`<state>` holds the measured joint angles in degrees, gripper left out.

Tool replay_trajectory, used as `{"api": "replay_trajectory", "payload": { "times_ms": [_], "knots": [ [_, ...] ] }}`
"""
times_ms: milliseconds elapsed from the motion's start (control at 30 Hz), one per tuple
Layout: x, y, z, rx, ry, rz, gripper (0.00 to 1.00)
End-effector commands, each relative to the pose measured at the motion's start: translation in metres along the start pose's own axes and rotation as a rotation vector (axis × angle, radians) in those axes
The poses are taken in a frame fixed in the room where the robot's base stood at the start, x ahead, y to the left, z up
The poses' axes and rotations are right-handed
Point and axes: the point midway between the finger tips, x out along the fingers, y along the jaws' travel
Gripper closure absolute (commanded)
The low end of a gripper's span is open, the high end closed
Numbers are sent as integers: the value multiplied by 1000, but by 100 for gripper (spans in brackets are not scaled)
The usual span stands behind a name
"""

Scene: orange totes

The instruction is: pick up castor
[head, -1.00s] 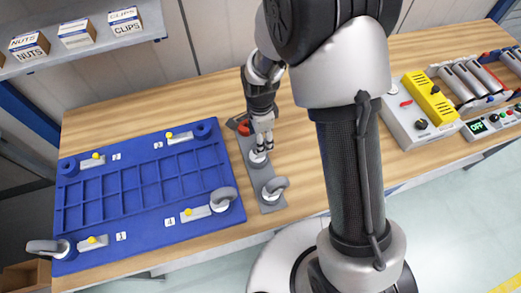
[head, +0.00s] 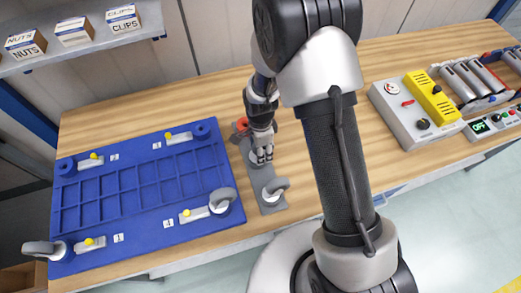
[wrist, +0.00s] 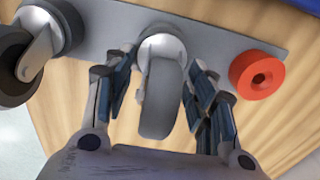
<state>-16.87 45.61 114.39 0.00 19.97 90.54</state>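A castor (wrist: 160,98) with a grey wheel stands on the grey plate (wrist: 225,40) in the wrist view. My gripper (wrist: 165,75) is open, with one finger on each side of this castor and visible gaps between the fingers and the wheel. In the head view my gripper (head: 262,154) is low over the plate (head: 268,205) and hides most of that castor. A second castor (head: 274,188) stands on the plate's near end. It also shows at the upper left of the wrist view (wrist: 45,42).
A red ring (wrist: 258,75) sits on the plate beside my right finger. A blue fixture (head: 130,245) lies to the left, with castors at its near right (head: 221,201) and near left (head: 45,247) corners. A control box (head: 400,120) stands at the right. Wood between it and the plate is clear.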

Motion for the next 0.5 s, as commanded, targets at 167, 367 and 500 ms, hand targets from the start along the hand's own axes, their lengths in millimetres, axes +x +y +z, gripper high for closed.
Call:
{"api": "replay_trajectory", "payload": {
  "times_ms": [167,367,500],
  "knots": [
    [0,0,0,0,0,0,63],
    [0,0,0,0,0,0,77],
    [0,0,0,0,0,0,86]
  ]
}}
